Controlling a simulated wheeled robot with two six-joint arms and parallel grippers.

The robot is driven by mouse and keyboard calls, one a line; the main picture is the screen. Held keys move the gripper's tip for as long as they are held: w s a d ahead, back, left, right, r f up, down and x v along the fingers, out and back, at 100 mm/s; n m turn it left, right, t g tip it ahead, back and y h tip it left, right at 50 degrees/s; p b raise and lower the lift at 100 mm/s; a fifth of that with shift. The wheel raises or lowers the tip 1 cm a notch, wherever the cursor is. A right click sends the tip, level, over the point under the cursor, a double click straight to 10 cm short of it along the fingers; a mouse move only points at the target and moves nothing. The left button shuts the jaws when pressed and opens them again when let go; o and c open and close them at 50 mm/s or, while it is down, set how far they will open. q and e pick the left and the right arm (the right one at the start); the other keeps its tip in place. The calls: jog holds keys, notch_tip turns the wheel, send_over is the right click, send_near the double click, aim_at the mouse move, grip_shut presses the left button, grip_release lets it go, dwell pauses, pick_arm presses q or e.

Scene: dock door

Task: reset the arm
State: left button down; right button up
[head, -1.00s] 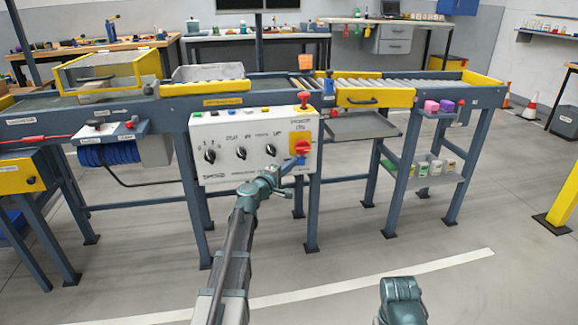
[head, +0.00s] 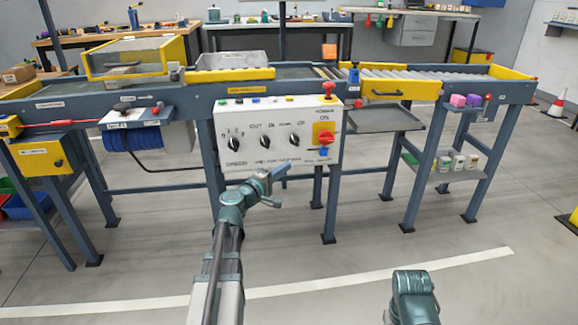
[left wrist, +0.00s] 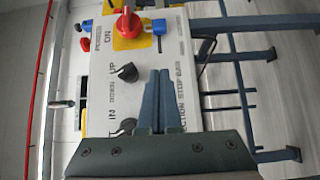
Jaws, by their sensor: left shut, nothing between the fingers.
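My left gripper (head: 281,170) is in front of the lower edge of the white control panel (head: 270,158), apart from it as far as I can tell. Its blue fingers are shut with nothing between them; they also show together in the left wrist view (left wrist: 156,100). The panel carries several black knobs and a red rotary switch (head: 325,138) on a yellow plate, which also shows in the left wrist view (left wrist: 127,24). My right arm shows only as a teal link at the bottom right of the head view; its gripper is not in view.
A roller conveyor (head: 440,83) on dark blue legs runs behind the panel. A grey tray (head: 385,122) sticks out right of the panel. A shelf (head: 445,173) holds several small containers. The floor in front, with a white line (head: 380,272), is clear.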

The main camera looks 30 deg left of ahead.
dwell(0.5)
pick_arm(q)
jog(key=s+d+f+m+g+h+p, duration=0.2)
jog(key=s+d+f+m+g, duration=0.15)
jog(key=d, duration=0.55)
jog(key=s+d+f+m+g+h+p, duration=0.15)
jog(key=d+m+g, duration=0.3)
jog(key=d, duration=0.55)
jog(key=s+d+f+m+g+h+p, duration=0.1)
jog(key=s+d+f+m+g+p, duration=0.2)
jog(key=d, duration=0.6)
jog(key=s+d+f+m+g+y+p, duration=0.2)
jog(key=s+d+m+g+y, duration=0.15)
jog(key=s, duration=0.35)
jog(key=s+d+f+m+g+y+p, duration=0.15)
jog(key=s+m, duration=0.25)
jog(key=s, duration=0.4)
jog(key=s+a+r+m+g+y+p, duration=0.1)
jog(key=s+a+g+y+p, duration=0.1)
jog(key=s+y, duration=0.25)
notch_tip(320, 180, up, 38)
jog(key=p, duration=3.7)
jog(key=shift+d+f, duration=0.2)
